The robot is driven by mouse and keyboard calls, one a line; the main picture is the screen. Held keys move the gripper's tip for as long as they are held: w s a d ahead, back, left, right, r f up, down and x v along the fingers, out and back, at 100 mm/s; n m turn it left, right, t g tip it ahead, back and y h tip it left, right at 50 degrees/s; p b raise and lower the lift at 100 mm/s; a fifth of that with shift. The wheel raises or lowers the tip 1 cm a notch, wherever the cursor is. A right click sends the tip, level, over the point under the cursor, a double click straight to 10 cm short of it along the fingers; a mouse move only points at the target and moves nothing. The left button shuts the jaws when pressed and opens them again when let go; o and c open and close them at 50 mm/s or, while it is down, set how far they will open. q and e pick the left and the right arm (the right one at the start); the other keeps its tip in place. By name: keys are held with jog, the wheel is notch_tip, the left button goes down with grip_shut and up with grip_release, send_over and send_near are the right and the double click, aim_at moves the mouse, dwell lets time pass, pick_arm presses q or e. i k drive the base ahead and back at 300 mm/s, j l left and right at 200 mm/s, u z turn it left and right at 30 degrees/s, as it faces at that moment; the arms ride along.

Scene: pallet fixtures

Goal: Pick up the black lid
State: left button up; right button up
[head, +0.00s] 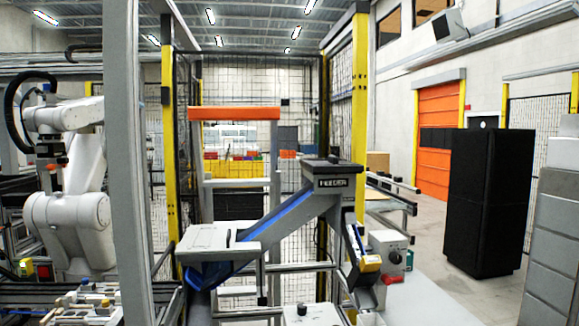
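I cannot pick out a black lid with certainty in the head view. A dark flat piece (333,163) lies on top of the upper end of the grey feeder (331,183), but I cannot tell whether it is a lid. Neither of my grippers can be made out in this view.
The sloping feeder with a blue channel (285,218) stands in the middle. A white robot arm (68,210) stands at the left behind a grey post (126,160). A tall black cabinet (487,200) and stacked grey boxes (556,245) stand right. Floor shows beside the cabinet.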

aim_at(333, 164)
jog(key=i+l+u, duration=0.15)
jog(key=l+u, duration=0.75)
jog(key=l, duration=0.15)
jog(key=i+l, duration=0.05)
